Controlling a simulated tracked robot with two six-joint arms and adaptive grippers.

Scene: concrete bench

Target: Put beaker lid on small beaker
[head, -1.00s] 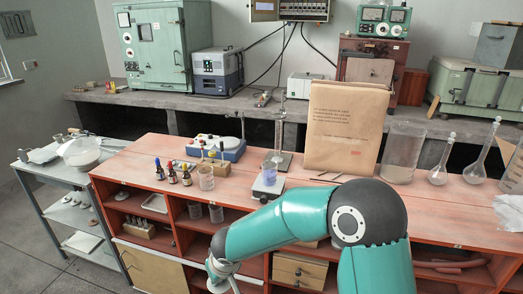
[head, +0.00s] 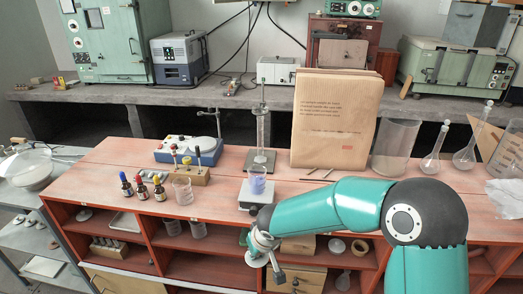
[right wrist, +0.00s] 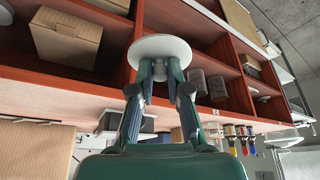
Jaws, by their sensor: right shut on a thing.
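The lid, a round white disc (head: 256,259), is pinched between the fingertips of my right gripper (head: 264,246) in front of the red bench's open shelves. The right wrist view shows the disc (right wrist: 160,48) across both fingertips (right wrist: 160,72). A beaker with blue contents (head: 257,180) stands upright on a small white device (head: 252,196), above and behind the gripper. Another small clear beaker (head: 183,191) stands on the bench top farther left. I cannot tell which is the task's beaker. Neither carries a lid. My left gripper is out of view.
Dropper bottles (head: 141,188) and a wooden block (head: 192,175) flank the clear beaker. A glass cylinder on a stand (head: 262,130), a paper bag (head: 333,125), a large beaker (head: 396,148) and flasks (head: 433,160) stand behind. Two beakers (head: 197,229) sit on a shelf. The bench front edge (head: 218,215) lies above the lid.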

